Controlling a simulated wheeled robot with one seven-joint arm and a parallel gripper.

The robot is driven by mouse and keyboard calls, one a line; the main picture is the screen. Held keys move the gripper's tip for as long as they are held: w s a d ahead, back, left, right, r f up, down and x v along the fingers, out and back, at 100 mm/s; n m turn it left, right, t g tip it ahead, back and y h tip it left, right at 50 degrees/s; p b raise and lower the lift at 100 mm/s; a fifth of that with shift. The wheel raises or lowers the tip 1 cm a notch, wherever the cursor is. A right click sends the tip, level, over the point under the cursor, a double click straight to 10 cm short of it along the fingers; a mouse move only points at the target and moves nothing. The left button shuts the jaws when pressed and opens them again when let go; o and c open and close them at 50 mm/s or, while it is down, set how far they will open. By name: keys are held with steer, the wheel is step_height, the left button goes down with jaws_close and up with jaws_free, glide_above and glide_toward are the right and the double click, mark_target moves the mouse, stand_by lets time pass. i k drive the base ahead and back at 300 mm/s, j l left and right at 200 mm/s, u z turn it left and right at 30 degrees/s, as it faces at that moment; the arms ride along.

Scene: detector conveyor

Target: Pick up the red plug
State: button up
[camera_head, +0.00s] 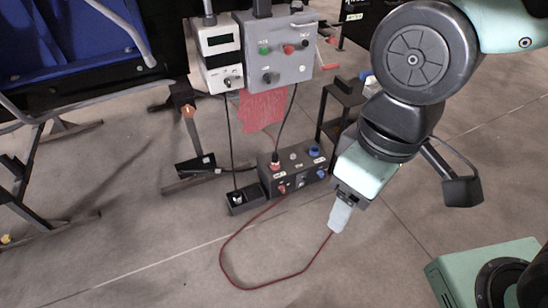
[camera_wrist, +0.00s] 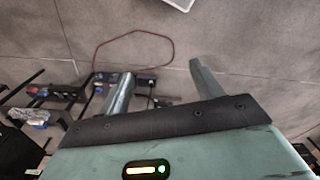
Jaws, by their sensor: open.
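A black box (camera_head: 302,168) on the floor has red, white and blue fittings on top and red and blue ones on its front. A red fitting (camera_head: 282,188) sits low on its front left; another red one is at its top left. Which of them is the red plug I cannot tell. A thin red cable (camera_head: 222,259) loops from the box across the floor towards my gripper (camera_head: 340,216); its far end is hidden there. My gripper is open, pointing down, right of the box.
A grey control box (camera_head: 275,50) and a white meter (camera_head: 218,45) stand behind, with a red cloth (camera_head: 263,108) below. A small black holder (camera_head: 245,198) sits left of the black box. Dark metal frames stand at left.

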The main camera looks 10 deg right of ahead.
mark_target(275, 156)
steer(key=u, duration=0.25)
steer(key=i+l+u, duration=0.15)
steer(key=u, duration=0.25)
steer(key=i+l+u, duration=0.15)
steer(key=u, duration=0.2)
steer(key=i+l+u, duration=0.1)
steer(key=u, duration=0.3)
steer(key=i+l, duration=0.15)
steer(key=l, duration=0.2)
steer(key=i+l+u, duration=0.15)
steer(key=l, duration=0.6)
steer(key=i+l+u, duration=0.1)
steer(key=l, duration=0.3)
steer(key=i, duration=0.05)
